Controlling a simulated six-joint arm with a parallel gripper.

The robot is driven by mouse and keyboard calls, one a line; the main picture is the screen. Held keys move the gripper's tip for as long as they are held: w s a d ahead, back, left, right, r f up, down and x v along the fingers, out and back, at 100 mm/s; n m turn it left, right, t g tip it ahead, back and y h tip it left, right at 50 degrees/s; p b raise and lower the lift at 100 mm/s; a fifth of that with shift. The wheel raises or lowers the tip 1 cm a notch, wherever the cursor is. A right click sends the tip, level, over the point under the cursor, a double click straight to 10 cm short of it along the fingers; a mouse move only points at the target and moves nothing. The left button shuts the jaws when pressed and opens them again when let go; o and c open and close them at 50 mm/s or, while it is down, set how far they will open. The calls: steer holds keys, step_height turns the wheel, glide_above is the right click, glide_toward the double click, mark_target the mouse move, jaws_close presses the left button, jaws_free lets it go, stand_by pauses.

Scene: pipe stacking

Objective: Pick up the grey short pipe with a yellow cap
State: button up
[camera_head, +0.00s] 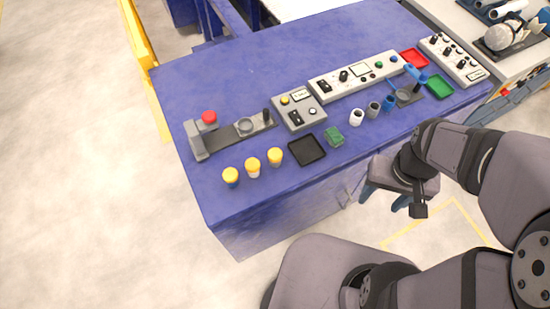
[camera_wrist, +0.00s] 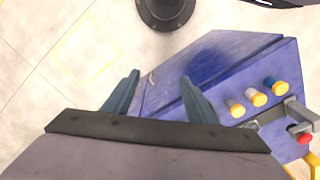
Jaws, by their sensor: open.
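Three short pipes with yellow caps stand in a row on the blue table near its front left. The right one (camera_head: 275,157) seems to be the grey one, its body mostly hidden under the cap; in the wrist view it is the leftmost (camera_wrist: 235,109). The middle one (camera_head: 253,167) has a white body and the left one (camera_head: 231,177) a blue body. My gripper (camera_head: 384,201) is open and empty, off the table's front edge and well to the right of the capped pipes. Its two fingers (camera_wrist: 160,76) are spread in the wrist view, with the pipes to their right.
Uncapped white (camera_head: 356,117), grey (camera_head: 374,108) and blue (camera_head: 389,103) pipes stand further right. A black tray (camera_head: 307,150) and a green block (camera_head: 333,137) lie between them and the capped pipes. A fixture with a red button (camera_head: 209,117) and control boxes (camera_head: 299,111) stand behind.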

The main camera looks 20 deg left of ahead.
steer(key=s+a+f+n+g+h+b, duration=0.2)
steer(key=s+a+f+n, duration=0.3)
steer(key=a+f+n, duration=0.4)
steer(key=w+a+f+n+t, duration=0.1)
steer(key=w+a+f+n, duration=0.1)
steer(key=a, duration=0.4)
steer(key=w+a+f+n+t, duration=0.1)
steer(key=w+a+n, duration=0.2)
steer(key=a, duration=0.3)
steer(key=w+a+f+n+t+h, duration=0.1)
steer(key=w+a+f+n, duration=0.1)
steer(key=a, duration=0.4)
steer(key=shift+w+a+f+n+b, duration=0.1)
steer(key=shift+w+f+n+b, duration=0.15)
steer(key=shift+n, duration=0.45)
steer(key=shift+w+a+f+n+b, duration=0.15)
steer(key=shift+w+n, duration=0.15)
steer(key=shift+n, duration=0.4)
steer(key=w+a+r+n+t, duration=0.3)
steer(key=w+n, duration=0.4)
steer(key=n, duration=0.4)
steer(key=shift+a+r+y, duration=0.4)
steer(key=shift+a+r, duration=0.2)
steer(key=shift+f, duration=0.1)
